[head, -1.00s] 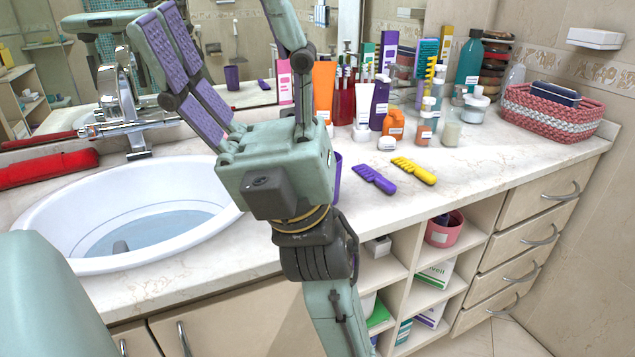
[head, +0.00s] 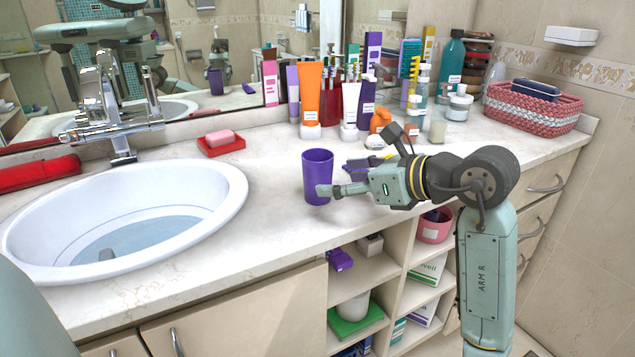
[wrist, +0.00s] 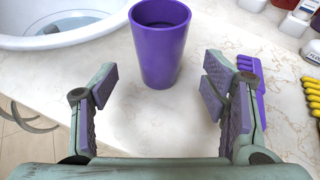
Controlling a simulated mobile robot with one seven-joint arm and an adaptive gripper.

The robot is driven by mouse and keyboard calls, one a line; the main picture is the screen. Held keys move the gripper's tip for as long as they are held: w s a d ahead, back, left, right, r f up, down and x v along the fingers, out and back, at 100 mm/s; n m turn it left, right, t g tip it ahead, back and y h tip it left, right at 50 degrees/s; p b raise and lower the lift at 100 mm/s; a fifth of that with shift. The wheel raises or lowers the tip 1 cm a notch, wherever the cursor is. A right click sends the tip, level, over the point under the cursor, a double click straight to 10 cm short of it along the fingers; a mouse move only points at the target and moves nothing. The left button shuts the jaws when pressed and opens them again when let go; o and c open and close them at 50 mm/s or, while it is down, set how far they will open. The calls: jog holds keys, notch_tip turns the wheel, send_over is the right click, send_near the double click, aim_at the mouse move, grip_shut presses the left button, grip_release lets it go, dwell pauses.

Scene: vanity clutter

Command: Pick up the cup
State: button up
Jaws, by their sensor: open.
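The purple cup (head: 317,178) stands upright on the marble counter, right of the sink. It also shows in the wrist view (wrist: 161,45), ahead of my gripper and roughly centred between the fingers. My gripper (head: 325,178) is open, low over the counter, coming from the right side of the cup. In the head view one finger overlaps the cup's lower front. In the wrist view the open fingers (wrist: 155,92) are spread wide on the cup's near side. I cannot tell whether any finger touches it.
The sink (head: 125,215) lies to the left. Purple and yellow combs lie just beyond my gripper. Bottles and tubes (head: 310,90) crowd the back, with a woven basket (head: 533,106) at right.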

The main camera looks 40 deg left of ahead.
aim_at(329, 163)
jog(key=p+x, duration=0.2)
jog(key=x, duration=0.5)
jog(key=shift+r, duration=0.1)
jog(key=c, duration=1.3)
jog(key=shift+r, duration=0.1)
jog(key=shift+r+b, duration=0.45)
jog(key=shift+r, duration=1.15)
jog(key=s+d+b, duration=0.1)
jog(key=s+d, duration=0.2)
jog(key=d, duration=0.1)
jog(key=s+d+r+b, duration=0.1)
jog(key=s+d, duration=0.2)
jog(key=s, duration=0.1)
jog(key=s+d+b, duration=0.2)
jog(key=s+d, duration=0.2)
jog(key=shift+d+r, duration=0.3)
